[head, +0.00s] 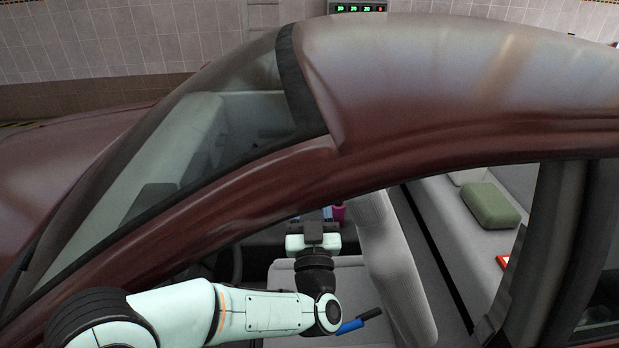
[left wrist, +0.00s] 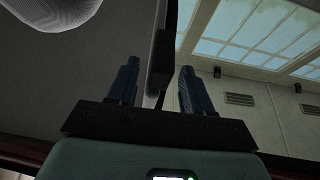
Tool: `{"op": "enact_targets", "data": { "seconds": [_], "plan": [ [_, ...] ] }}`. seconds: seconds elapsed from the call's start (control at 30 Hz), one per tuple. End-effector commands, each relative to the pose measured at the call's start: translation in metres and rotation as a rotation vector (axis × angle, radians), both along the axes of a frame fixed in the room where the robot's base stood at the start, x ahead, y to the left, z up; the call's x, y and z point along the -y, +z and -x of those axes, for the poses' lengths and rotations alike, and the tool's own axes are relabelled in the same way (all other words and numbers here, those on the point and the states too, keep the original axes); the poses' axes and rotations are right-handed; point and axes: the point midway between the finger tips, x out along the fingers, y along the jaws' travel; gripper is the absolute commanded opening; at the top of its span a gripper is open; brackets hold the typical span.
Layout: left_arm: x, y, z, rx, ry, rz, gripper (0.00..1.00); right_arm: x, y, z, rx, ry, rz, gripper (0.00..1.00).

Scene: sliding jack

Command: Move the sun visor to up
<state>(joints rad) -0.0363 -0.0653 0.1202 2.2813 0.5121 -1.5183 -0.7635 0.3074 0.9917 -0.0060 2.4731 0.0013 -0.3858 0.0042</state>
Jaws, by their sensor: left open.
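My left arm reaches through the open side window of the dark red car. My left gripper (head: 313,232) is inside the cabin above the front seat; its fingers are hard to make out in the head view. In the left wrist view, my left gripper (left wrist: 158,72) is open, with its two dark blue fingers spread. A dark, thin panel (left wrist: 162,45), seen nearly edge-on and apparently the sun visor, comes down between the fingers. I cannot tell whether either finger touches it. In the head view the roof and windshield frame hide the visor. My right gripper is not in view.
The car roof (head: 460,75) and windshield pillar (head: 210,205) lie close above and beside my arm. The front seat backrest (head: 390,250) stands just right of the gripper. A green cushion (head: 490,205) lies on the rear seat. A blue-and-black object (head: 352,325) shows beside my arm.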

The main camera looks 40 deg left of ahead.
Motion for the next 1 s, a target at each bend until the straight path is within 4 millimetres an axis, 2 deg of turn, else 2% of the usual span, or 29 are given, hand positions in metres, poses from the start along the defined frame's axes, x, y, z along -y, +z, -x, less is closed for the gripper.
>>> {"op": "enact_targets", "data": {
  "seconds": [0.1, 0.23, 0.6, 0.67, 0.7, 0.77, 1.0],
  "plan": [
    [-0.012, 0.009, -0.014, 0.000, 0.002, 0.000, 0.50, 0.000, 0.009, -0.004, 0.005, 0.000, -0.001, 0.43],
    [-0.018, 0.012, -0.022, 0.000, -0.001, 0.000, 0.50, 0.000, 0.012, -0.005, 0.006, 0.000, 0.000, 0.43],
    [-0.022, 0.013, -0.025, -0.001, -0.001, 0.000, 0.50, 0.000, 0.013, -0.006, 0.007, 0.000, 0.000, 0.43],
    [-0.021, 0.013, -0.025, -0.001, -0.001, 0.000, 0.30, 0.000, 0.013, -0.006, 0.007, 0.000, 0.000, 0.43],
    [-0.021, 0.013, -0.025, 0.000, -0.001, 0.000, 0.17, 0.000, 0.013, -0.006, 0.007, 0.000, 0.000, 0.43],
    [-0.021, 0.013, -0.025, 0.000, -0.001, 0.000, 0.00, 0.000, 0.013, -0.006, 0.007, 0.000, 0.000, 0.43],
    [-0.020, 0.012, -0.026, 0.007, -0.001, 0.008, 0.00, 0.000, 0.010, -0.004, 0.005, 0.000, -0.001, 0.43]
  ]
}}
